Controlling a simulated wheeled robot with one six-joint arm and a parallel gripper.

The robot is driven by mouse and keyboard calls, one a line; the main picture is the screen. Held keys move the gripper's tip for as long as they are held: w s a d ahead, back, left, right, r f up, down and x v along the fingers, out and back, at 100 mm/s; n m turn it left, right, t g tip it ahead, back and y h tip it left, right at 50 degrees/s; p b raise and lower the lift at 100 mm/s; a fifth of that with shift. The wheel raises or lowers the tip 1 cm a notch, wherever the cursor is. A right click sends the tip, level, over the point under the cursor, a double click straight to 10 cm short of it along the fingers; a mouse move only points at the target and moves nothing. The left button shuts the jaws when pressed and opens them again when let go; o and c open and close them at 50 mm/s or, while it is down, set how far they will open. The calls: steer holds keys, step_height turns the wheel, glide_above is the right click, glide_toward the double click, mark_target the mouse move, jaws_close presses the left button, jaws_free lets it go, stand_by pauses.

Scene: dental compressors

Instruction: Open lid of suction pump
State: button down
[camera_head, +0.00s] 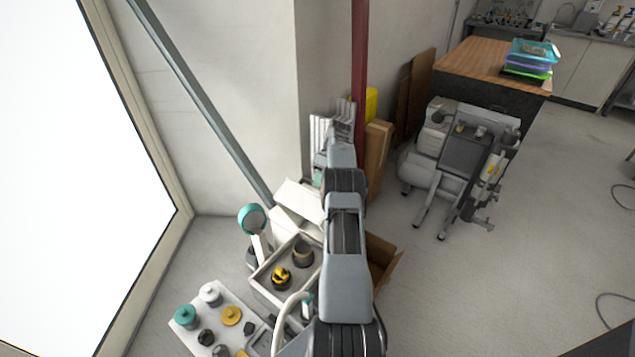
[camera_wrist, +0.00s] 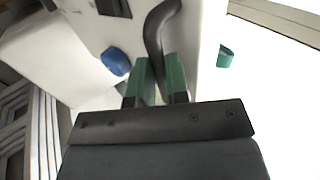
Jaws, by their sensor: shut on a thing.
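In the wrist view, my gripper (camera_wrist: 161,68) has its two green fingers closed around a dark grey curved handle (camera_wrist: 156,30). The handle runs up along a white panel (camera_wrist: 195,45), which looks like the suction pump's lid. A blue knob (camera_wrist: 115,62) is left of the fingers. In the head view, my arm reaches forward over the floor items and hides most of the gripper and the handle. A white boxy unit with a slanted top panel (camera_head: 300,198) stands just left of the arm. How far the lid is open cannot be told.
A grey tray box (camera_head: 262,290) with round parts and a white board (camera_head: 188,335) with several knobs lie at lower left. A cardboard box (camera_head: 385,262) is right of my arm. A grey compressor unit (camera_head: 465,160) stands further right. Open floor (camera_head: 540,250) lies at right.

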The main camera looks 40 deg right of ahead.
steer(key=shift+s+d+f, duration=0.1)
steer(key=shift+d+f, duration=0.1)
steer(key=shift+f, duration=0.55)
steer(key=c, duration=1.3)
jaws_free()
steer(key=shift+d, duration=0.1)
steer(key=shift+o, duration=0.8)
steer(key=shift+r, duration=0.1)
steer(key=shift+r, duration=0.15)
steer(key=s+a+r, duration=0.2)
steer(key=s+r, duration=0.1)
steer(key=r, duration=0.1)
steer(key=s+a+r, duration=0.3)
steer(key=s+r, duration=0.1)
steer(key=s+a+r+b, duration=0.1)
steer(key=s+a+r, duration=0.2)
steer(key=s+r, duration=0.1)
steer(key=shift+a+r, duration=0.1)
steer(key=shift+r, duration=0.3)
